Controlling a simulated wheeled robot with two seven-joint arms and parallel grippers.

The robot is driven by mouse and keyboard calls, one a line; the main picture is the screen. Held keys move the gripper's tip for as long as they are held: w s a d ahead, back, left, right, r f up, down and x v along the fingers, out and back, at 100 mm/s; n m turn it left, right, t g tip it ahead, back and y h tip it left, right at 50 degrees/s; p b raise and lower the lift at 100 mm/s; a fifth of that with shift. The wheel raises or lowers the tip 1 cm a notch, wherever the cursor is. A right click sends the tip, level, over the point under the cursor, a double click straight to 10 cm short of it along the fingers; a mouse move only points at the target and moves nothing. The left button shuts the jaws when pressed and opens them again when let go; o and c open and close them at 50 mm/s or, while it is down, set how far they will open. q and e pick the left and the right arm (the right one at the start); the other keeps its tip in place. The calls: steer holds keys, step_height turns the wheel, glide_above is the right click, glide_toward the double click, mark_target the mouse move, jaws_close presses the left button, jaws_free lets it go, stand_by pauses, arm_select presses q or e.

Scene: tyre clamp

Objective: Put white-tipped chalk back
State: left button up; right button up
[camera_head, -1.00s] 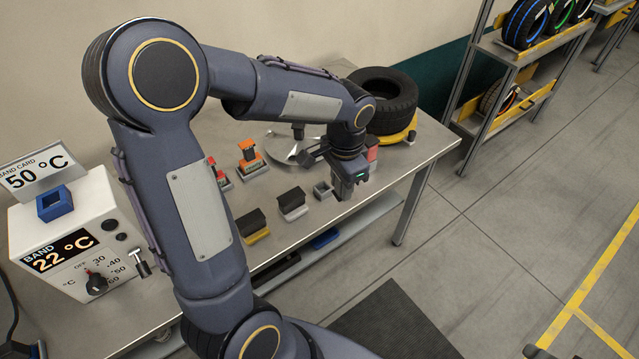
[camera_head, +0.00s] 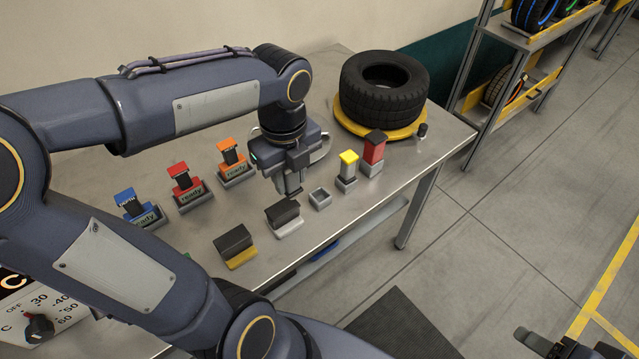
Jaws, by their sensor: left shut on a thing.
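My left gripper (camera_head: 291,186) is shut just above the table, left of an empty square grey holder (camera_head: 320,199). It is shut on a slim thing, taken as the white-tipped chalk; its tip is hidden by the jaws.
Dark-topped blocks with a white base (camera_head: 284,216) and a yellow base (camera_head: 236,245) lie near the front edge. Blue (camera_head: 133,204), red (camera_head: 184,179) and orange (camera_head: 231,154) pieces stand in "ready" holders behind. A tyre (camera_head: 384,88) lies on a yellow ring at the back right.

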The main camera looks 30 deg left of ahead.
arm_select(q)
steer(key=shift+w+d+f, duration=0.2)
steer(key=shift+w+f, duration=1.3)
steer(key=shift+f, duration=0.3)
steer(key=shift+w+d+f, duration=0.15)
steer(key=shift+w+f, duration=1.3)
steer(key=shift+f, duration=0.4)
steer(key=shift+w+d+f, duration=0.2)
steer(key=shift+w+f, duration=1.3)
steer(key=shift+f, duration=0.3)
steer(key=shift+b, duration=0.3)
steer(key=shift+f, duration=0.4)
steer(key=o, duration=0.9)
